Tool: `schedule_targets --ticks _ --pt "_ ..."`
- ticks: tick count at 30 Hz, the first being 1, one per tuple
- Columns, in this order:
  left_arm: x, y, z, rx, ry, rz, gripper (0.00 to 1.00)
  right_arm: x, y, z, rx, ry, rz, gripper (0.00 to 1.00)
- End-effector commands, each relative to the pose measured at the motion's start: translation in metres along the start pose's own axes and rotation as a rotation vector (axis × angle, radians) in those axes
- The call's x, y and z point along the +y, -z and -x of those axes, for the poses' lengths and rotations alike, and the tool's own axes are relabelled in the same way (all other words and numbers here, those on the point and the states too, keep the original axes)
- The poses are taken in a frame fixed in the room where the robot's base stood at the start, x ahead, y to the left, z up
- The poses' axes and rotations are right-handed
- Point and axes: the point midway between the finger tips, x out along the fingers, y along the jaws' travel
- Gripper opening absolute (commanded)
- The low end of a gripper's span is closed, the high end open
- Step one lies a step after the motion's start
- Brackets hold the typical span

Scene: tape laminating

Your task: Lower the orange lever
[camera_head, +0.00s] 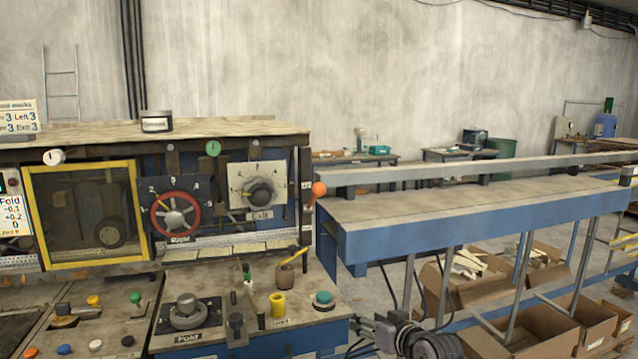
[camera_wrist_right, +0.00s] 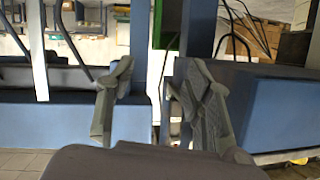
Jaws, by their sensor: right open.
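The orange lever (camera_head: 319,189) has a round orange knob and sits at the right side of the machine, beside the dial marked Exit. The knob stands at the top of its short arm. My right gripper (camera_head: 376,329) is at the bottom of the head view, below and to the right of the lever and apart from it. In the right wrist view the two fingers of my right gripper (camera_wrist_right: 152,85) are spread with nothing between them. I cannot make out the lever in the right wrist view. My left gripper is not in view.
The machine's panel holds a red-rimmed dial (camera_head: 175,211), an Exit dial (camera_head: 260,193) and several knobs and buttons.

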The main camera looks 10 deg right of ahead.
Motion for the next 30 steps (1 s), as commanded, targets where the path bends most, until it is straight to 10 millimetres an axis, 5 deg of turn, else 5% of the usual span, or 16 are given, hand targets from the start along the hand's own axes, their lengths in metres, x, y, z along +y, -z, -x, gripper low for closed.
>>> schedule_targets --ticks 1,3,6,9,13,17,30 --pt "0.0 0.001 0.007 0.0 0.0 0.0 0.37 -0.013 0.055 0.018 0.065 0.029 0.018 0.47" --pt "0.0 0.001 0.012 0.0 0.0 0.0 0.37 -0.03 0.111 0.044 0.137 0.068 0.044 0.47" --pt "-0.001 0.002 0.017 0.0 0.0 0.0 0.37 -0.054 0.175 0.082 0.224 0.119 0.083 0.47" --pt "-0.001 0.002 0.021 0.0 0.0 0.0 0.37 -0.072 0.217 0.115 0.287 0.156 0.12 0.47" --pt "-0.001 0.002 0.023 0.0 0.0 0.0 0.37 -0.086 0.241 0.137 0.325 0.182 0.147 0.47" --pt "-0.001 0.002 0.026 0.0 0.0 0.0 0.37 -0.09 0.248 0.134 0.331 0.187 0.15 0.47" --pt "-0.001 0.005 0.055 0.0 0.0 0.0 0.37 -0.108 0.276 0.053 0.328 0.186 0.147 0.47"
